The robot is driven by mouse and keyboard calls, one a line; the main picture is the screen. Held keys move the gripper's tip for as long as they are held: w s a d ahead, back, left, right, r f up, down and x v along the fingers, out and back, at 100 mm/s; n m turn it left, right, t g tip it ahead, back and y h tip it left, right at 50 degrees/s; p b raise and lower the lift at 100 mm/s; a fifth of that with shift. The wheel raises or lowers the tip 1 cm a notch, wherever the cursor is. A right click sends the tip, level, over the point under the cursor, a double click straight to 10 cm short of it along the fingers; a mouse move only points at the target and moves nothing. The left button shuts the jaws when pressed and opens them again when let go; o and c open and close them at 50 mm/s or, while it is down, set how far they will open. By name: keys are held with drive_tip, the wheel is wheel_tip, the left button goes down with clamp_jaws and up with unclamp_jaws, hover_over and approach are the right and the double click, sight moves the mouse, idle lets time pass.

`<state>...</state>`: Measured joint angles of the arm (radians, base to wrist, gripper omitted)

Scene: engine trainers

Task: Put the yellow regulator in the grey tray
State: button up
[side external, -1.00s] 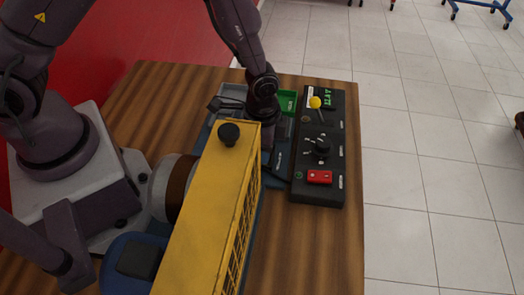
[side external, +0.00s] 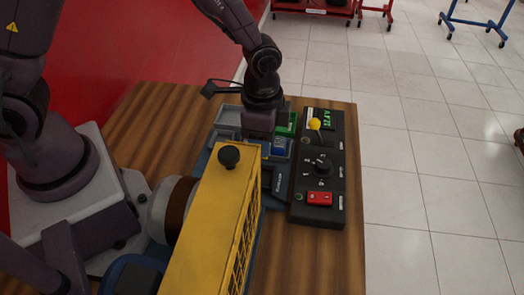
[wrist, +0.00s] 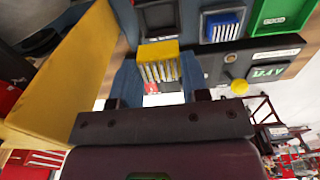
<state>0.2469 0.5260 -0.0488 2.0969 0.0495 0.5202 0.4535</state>
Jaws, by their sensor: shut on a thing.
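My gripper (side external: 261,134) is above the blue base between the yellow engine block and the black control panel. In the wrist view my gripper (wrist: 160,78) is shut on the yellow regulator (wrist: 158,50), which has a yellow top and pale fins. The regulator sits between the two blue fingertips. In the side view it is hidden by my gripper and the block. A grey tray (side external: 227,117) lies at the back of the base, left of my gripper. I cannot tell how far the regulator is above the surface below it.
A blue finned part (side external: 279,146) shows right of my gripper, with a green tray (side external: 291,122) behind it. The black control panel (side external: 333,170) with a yellow-knobbed lever stands at the right. The tall yellow engine block (side external: 212,215) is in front. Bare wood (side external: 165,125) lies at left.

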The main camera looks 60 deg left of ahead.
drive_tip(key=shift+r, duration=2.1)
